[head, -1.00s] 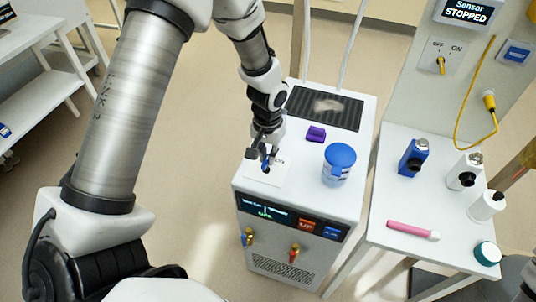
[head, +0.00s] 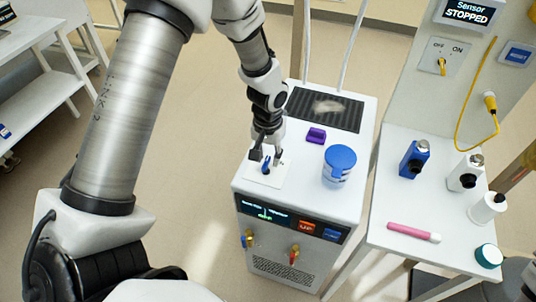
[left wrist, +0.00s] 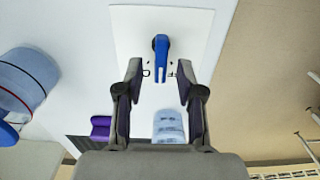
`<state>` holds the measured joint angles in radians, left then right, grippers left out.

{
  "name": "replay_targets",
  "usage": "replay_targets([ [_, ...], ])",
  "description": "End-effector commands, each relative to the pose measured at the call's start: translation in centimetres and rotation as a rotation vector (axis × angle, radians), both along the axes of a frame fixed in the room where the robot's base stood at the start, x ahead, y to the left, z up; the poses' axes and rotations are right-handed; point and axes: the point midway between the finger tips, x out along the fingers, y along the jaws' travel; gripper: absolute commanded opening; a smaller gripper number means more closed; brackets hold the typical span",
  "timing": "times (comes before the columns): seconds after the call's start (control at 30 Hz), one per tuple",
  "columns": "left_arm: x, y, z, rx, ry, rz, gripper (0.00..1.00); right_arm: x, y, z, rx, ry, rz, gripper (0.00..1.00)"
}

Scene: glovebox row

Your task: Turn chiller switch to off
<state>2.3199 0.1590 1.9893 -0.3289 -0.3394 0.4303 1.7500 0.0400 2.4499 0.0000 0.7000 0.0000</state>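The chiller (head: 300,205) is a white cabinet with a dark display on its front. Its switch is a blue lever (head: 266,164) on a white plate (head: 258,179) on the chiller's top. In the left wrist view the lever (left wrist: 161,58) points down the picture, with small dark marks on both sides of its end, too small and covered to read. My left gripper (head: 267,155) is over the plate, fingers pointing down. In the left wrist view the gripper (left wrist: 159,72) is open, one finger on each side of the lever's end, with gaps. My right gripper is not in view.
A purple block (head: 316,135) and a blue-lidded jar (head: 339,166) stand on the chiller's top, right of the gripper. A black grille (head: 325,108) lies behind. A white table (head: 400,215) with bottles and a pink marker stands to the right.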

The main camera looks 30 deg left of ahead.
Motion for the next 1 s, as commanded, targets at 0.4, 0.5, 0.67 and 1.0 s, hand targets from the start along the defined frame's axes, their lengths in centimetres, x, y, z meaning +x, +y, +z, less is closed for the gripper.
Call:
replay_targets([
  [0.4, 0.2, 0.0, 7.8, 0.000, -0.006, 0.000, 0.38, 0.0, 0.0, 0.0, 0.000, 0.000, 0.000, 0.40],
  [0.5, 0.3, 0.0, 9.9, 0.000, -0.005, 0.000, 0.38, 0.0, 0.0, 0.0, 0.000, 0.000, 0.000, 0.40],
  [0.67, 0.2, 0.0, 11.8, -0.001, -0.001, 0.000, 0.38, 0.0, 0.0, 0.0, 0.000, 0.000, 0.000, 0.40],
  [1.0, 0.2, 0.0, 11.9, 0.000, 0.001, 0.000, 0.38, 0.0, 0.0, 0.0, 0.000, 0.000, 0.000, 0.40],
])
